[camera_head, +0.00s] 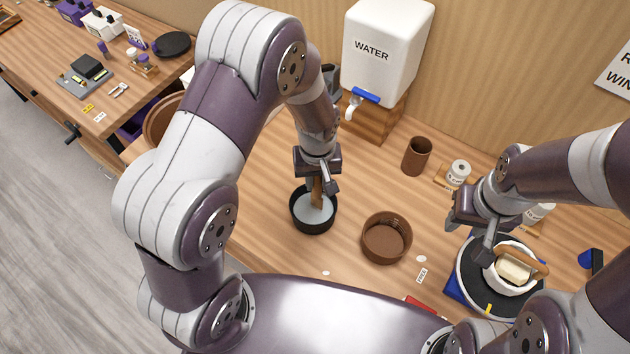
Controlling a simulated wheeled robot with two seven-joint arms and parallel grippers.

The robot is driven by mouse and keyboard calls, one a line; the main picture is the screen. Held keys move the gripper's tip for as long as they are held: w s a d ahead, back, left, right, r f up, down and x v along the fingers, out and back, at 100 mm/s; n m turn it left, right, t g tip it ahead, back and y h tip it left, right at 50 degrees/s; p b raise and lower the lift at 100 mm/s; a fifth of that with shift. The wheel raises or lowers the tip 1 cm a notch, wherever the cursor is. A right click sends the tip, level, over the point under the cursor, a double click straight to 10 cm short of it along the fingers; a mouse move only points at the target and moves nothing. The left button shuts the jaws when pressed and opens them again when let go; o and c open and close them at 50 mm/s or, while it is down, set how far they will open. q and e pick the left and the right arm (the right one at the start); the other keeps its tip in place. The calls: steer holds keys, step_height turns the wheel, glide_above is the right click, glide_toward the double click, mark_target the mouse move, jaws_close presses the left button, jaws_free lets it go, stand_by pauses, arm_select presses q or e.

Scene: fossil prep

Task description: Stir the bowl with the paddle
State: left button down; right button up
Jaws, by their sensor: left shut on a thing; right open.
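A black bowl (300,222) with pale, whitish contents stands on the wooden bench near the middle of the view. My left gripper (318,180) is above it, pointing down, shut on a brown wooden paddle (317,195). The lower end of the paddle is inside the bowl, at its pale contents. My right gripper (480,240) is open over the left side of a dark round turntable, near a white ring-shaped piece (502,285). I cannot see clearly whether it touches that piece.
A brown empty bowl (386,228) stands just right of the black bowl. A brown cup (416,156) and the white water tank (386,50) are behind. The dark turntable (470,290) is at the right. Bench between the black bowl and the tank is clear.

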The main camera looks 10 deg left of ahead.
arm_select(q)
steer(key=shift+s+a, duration=0.3)
steer(key=shift+s, duration=0.05)
steer(key=shift+s+r, duration=0.1)
steer(key=shift+s, duration=0.15)
step_height(320, 180, up, 9)
steer(key=p, duration=0.8)
steer(key=shift+w, duration=0.1)
